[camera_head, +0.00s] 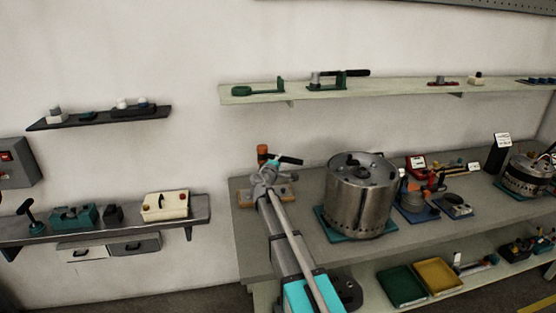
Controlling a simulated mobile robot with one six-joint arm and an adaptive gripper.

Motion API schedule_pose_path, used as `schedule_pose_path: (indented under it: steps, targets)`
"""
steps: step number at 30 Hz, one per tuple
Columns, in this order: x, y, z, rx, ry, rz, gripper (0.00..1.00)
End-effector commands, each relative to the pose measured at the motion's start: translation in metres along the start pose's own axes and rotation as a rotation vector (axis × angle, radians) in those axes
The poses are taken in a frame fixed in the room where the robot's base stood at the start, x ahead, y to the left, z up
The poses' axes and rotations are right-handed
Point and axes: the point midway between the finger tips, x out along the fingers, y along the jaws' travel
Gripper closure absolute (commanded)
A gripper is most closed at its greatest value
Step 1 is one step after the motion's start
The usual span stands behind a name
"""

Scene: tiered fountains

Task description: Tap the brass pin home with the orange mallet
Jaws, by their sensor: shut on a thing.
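My gripper (268,172) is at the far end of my arm, over the back left part of the grey bench. It is shut on what looks like the orange mallet (262,150), whose orange part stands up just above the jaws. A dark bar and a small teal part show beside the jaws; I cannot tell what they belong to. A tan block (284,194) lies on the bench behind and below the gripper, partly hidden by it. I cannot make out the brass pin; the gripper and arm cover much of that spot.
A large metal drum (362,196) stands on a teal mat close to the right of my arm. Small tools on blue mats (418,212) sit further right. A green tray (401,286) and a yellow tray (438,275) lie on the lower shelf. Wall shelves hang behind.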

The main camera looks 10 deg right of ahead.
Motion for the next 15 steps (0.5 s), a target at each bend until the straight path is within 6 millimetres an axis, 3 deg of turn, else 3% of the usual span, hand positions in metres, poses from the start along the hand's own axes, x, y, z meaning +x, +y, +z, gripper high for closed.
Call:
schedule_pose_path:
  steps: [15]
  targets:
    - [-0.001, -0.013, -0.001, 0.003, 0.001, 0.000, 1.00]
